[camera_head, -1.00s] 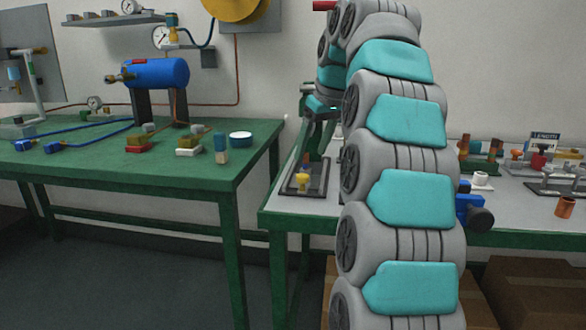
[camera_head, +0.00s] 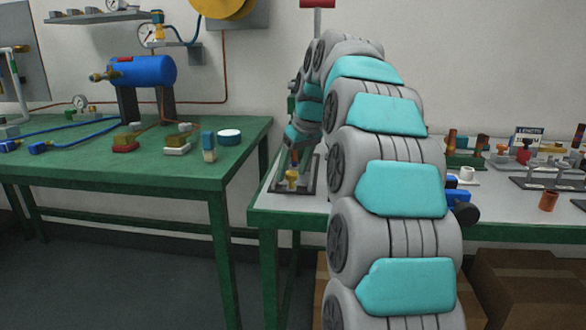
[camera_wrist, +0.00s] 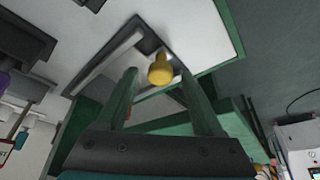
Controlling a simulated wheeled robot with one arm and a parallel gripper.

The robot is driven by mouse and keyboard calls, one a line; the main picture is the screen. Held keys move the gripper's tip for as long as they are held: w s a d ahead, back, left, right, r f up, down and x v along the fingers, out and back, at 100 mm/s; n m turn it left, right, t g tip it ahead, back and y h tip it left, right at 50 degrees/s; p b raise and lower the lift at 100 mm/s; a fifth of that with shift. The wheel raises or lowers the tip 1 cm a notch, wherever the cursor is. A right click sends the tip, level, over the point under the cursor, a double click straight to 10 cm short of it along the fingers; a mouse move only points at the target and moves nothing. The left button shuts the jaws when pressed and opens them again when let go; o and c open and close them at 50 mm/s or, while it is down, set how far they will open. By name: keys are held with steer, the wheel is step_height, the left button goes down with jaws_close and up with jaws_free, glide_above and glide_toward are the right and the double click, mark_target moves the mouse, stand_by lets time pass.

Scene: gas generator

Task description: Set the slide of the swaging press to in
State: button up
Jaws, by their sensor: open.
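The swaging press has a dark base plate (camera_head: 309,180) at the left end of the grey bench, and it also shows in the wrist view (camera_wrist: 150,42). A yellow knob (camera_head: 291,178) stands at its near end. In the wrist view the yellow knob (camera_wrist: 160,70) appears between the tips of my two green fingers. My gripper (camera_wrist: 158,80) is open with nothing clamped. I cannot tell whether the fingers touch the knob. In the head view my arm hides much of the press, and the slide's exact position is unclear.
A green table (camera_head: 200,178) with a blue tank (camera_head: 148,72) stands to the left, across a gap. Fittings, a copper cup (camera_head: 548,200) and small stands occupy the grey bench (camera_head: 490,215) right of my arm. Cardboard boxes (camera_head: 525,280) lie below it.

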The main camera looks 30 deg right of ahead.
steer(key=shift+c, duration=0.2)
jaws_close()
stand_by(0.4)
stand_by(0.9)
